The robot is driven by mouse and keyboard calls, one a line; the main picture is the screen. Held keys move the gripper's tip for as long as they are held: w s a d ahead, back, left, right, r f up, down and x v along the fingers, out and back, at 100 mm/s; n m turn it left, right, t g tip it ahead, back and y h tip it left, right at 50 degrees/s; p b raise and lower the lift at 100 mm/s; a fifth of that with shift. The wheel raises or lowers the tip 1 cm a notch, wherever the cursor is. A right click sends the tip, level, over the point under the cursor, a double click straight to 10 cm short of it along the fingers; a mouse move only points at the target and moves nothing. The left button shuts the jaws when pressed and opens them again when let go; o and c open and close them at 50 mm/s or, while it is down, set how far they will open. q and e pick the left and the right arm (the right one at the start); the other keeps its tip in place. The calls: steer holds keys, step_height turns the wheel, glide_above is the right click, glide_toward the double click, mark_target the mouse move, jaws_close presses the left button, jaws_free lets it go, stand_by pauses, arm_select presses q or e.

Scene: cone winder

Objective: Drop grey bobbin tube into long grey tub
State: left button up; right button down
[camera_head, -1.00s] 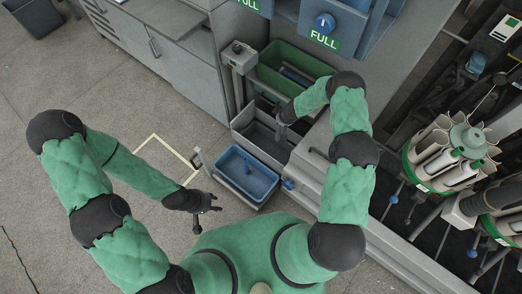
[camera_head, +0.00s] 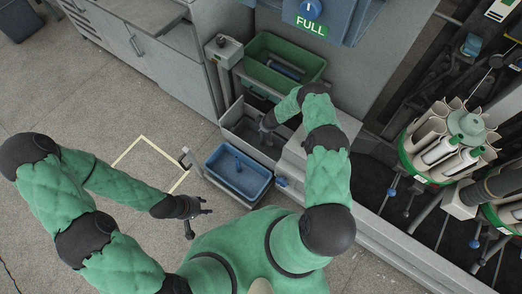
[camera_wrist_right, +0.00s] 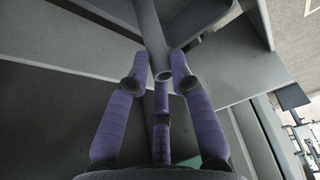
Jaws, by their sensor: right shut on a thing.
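The long grey tub (camera_head: 232,127) stands between a green tub and a blue tub in the head view. My right gripper (camera_head: 268,123) is at the right part of the grey tub, over its opening. The tube runs away from the fingers toward the grey tub walls. In the head view the tube is hard to make out against the grey. My left gripper (camera_head: 198,212) is open and empty above the floor.
The green tub (camera_head: 262,80) behind holds dark tubes. The blue tub (camera_head: 213,180) in front holds a small blue thing. A grey machine housing (camera_head: 325,135) borders the tubs on the right, with a bobbin carousel (camera_head: 445,140) beyond.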

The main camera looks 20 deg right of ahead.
steer(key=shift+f, duration=0.7)
steer(key=c, duration=1)
jaws_free()
steer(key=v, duration=1.2)
steer(key=shift+s, duration=0.1)
